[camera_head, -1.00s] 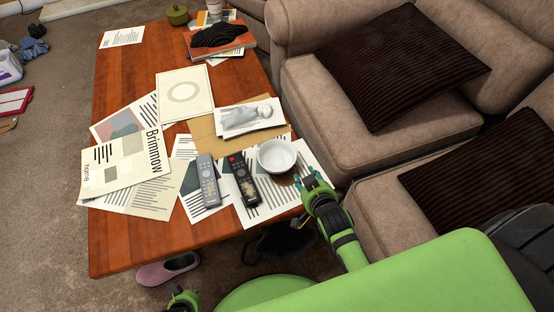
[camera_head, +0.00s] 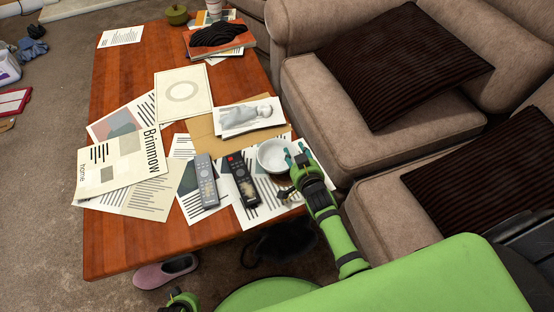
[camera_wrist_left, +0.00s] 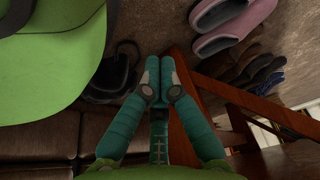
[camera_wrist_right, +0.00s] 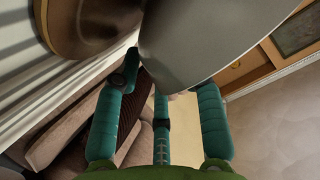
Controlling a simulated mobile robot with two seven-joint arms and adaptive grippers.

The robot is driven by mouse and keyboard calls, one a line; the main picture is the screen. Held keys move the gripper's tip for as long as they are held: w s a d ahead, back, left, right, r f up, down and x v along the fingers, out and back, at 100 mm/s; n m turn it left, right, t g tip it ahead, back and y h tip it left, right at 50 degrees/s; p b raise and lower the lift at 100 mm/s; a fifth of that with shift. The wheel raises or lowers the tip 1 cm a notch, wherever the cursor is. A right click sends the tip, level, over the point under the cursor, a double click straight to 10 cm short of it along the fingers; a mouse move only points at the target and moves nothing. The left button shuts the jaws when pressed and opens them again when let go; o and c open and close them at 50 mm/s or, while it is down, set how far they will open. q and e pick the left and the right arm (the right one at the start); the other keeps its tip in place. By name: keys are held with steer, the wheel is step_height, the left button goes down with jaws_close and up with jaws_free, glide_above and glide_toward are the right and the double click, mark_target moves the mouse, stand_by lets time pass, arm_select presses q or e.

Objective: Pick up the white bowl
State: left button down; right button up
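The white bowl (camera_head: 268,158) stands upright near the right edge of the wooden coffee table, on or beside loose papers. My right gripper (camera_head: 296,155) is at the bowl's right rim, its fingers spread. In the right wrist view, the bowl's grey-looking wall (camera_wrist_right: 205,45) fills the top middle, ahead of and partly between the open fingers (camera_wrist_right: 165,80). I cannot tell whether they touch it. My left gripper (camera_wrist_left: 159,72) is shut and empty, low beside the table.
A black remote (camera_head: 243,180) and a grey remote (camera_head: 206,181) lie left of the bowl. Papers and magazines (camera_head: 120,165) cover the middle of the table (camera_head: 130,240). A beige sofa (camera_head: 325,125) borders the table's right side. A pink shoe (camera_head: 165,272) lies below the front edge.

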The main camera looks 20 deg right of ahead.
jaws_close()
steer(key=shift+r, duration=0.1)
steer(key=shift+r, duration=0.1)
